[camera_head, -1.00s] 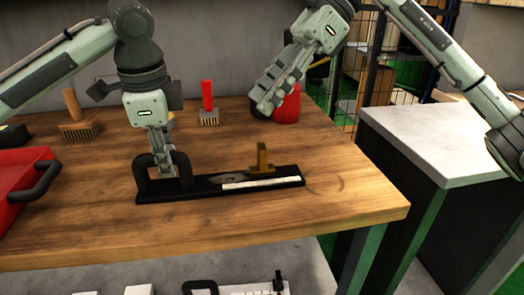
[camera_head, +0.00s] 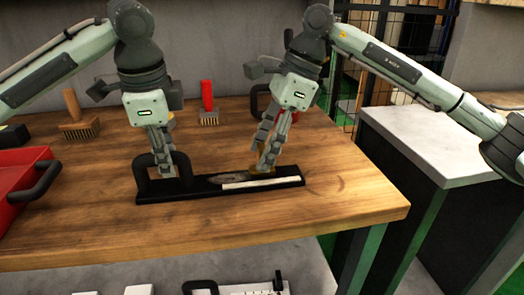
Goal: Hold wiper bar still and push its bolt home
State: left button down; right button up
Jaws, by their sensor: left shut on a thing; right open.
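The wiper bar (camera_head: 205,190) is a long black bar lying flat on the wooden table, with a white strip along its right half and an upright black loop handle (camera_head: 141,173) at its left end. My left gripper (camera_head: 165,168) is shut on the handle. The bolt (camera_head: 257,174) is a small brown upright piece on the right half of the bar, now mostly hidden. My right gripper (camera_head: 266,164) is open, pointing down right at the bolt. I cannot tell whether its fingers touch the bolt.
A red tray (camera_head: 18,190) with a black handle stands at the left. A wooden-handled brush (camera_head: 78,125) and a red-handled brush (camera_head: 208,110) are at the back. The table (camera_head: 350,205) is clear right of the bar. A grey-topped cabinet (camera_head: 425,145) stands beyond the table's right edge.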

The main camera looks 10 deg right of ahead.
jog(key=shift+a+f, duration=0.2)
jog(key=shift+f, duration=0.15)
jog(key=shift+c, duration=0.2)
grip_shut()
